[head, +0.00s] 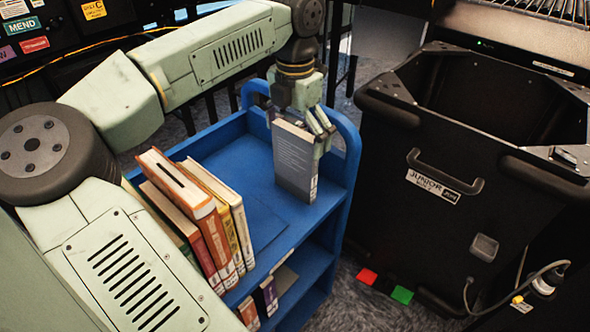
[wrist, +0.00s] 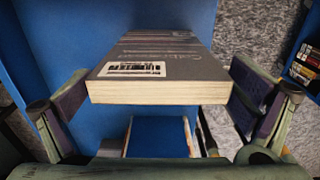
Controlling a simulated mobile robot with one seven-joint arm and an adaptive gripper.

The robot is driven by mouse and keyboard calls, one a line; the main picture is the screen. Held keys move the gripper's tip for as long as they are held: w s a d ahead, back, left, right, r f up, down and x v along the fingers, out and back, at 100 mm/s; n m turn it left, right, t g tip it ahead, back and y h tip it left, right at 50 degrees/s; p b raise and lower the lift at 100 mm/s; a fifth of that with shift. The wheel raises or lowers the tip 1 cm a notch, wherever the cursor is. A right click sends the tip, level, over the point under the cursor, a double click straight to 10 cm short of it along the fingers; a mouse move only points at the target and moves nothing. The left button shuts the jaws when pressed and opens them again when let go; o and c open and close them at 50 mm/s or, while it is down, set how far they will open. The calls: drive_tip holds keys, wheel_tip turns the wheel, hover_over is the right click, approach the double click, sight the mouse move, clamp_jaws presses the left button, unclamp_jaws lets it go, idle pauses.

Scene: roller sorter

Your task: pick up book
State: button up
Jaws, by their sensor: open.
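A grey book (head: 297,163) stands upright on the top shelf of the blue cart (head: 262,222), near its right rim. My gripper (head: 312,128) is at the book's upper part, coming from above. In the wrist view the grey book (wrist: 160,72) lies between my two open fingers (wrist: 160,90), with its barcode label and page edges showing.
Several books (head: 200,215) lean together on the cart's left side. Bare blue shelf separates them from the grey book. More books (head: 268,295) are on the lower shelf. A black bin (head: 430,215) labelled Junior stands right of the cart, with a handle on its side.

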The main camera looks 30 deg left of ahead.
sight(295, 163)
wheel_tip(295, 163, down, 3)
drive_tip(key=shift+r+b, duration=0.15)
drive_tip(key=shift+b, duration=0.35)
drive_tip(key=shift+r, duration=0.1)
drive_tip(key=shift+c, duration=0.2)
